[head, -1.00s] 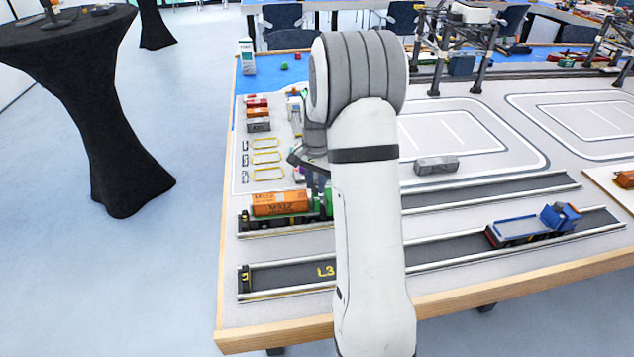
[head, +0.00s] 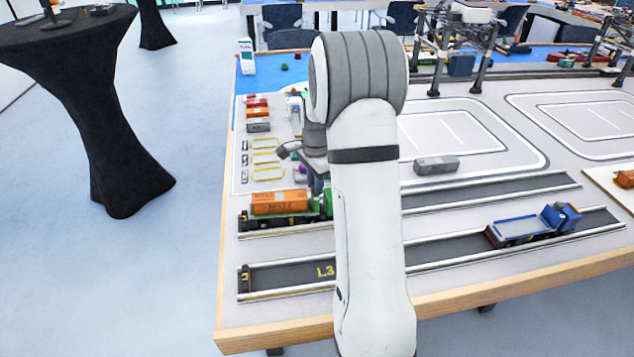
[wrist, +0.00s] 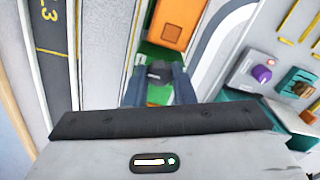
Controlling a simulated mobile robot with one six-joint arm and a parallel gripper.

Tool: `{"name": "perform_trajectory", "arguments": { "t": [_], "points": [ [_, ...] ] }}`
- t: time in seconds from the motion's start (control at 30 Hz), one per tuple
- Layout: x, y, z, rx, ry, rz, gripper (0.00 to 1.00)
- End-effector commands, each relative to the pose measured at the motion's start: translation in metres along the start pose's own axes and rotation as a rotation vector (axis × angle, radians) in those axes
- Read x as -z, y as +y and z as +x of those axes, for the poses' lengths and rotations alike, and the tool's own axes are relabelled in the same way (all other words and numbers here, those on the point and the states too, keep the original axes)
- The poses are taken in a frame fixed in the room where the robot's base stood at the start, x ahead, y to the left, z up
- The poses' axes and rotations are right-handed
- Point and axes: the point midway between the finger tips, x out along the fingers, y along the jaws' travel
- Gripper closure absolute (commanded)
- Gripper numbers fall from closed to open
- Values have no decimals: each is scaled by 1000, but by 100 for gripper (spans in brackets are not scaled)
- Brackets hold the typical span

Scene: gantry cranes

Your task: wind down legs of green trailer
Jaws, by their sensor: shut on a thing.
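The green trailer (wrist: 158,95) lies below my gripper in the wrist view, in a lane. Whether this piece is a leg crank I cannot tell. My arm hides the fingers and part of the trailer in the head view.
A blue truck (head: 530,227) stands in the front lane at right. A grey container (head: 436,165) lies on the mat behind. Small coloured containers (head: 257,112) stand at the back left. A box with a purple knob (wrist: 262,74) is right of my gripper in the wrist view.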

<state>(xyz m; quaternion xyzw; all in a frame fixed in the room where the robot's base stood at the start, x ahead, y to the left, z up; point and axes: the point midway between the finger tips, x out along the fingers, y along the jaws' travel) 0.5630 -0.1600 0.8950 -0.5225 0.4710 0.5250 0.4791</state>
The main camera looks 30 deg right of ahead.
Motion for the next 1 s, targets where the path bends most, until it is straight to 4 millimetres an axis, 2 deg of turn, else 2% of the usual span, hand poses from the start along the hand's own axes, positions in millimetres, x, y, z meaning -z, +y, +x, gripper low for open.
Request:
{"name": "perform_trajectory", "arguments": {
  "t": [0.27,0.3,0.57,0.83,1.0],
  "points": [
    [-2,1,4,-5,-3,-1,100],
    [-2,1,4,-5,-3,-1,76],
    [-1,0,2,-2,-1,-1,55],
    [0,0,-2,0,0,-1,55],
    [0,-1,-24,3,1,-1,55]
  ]
}}
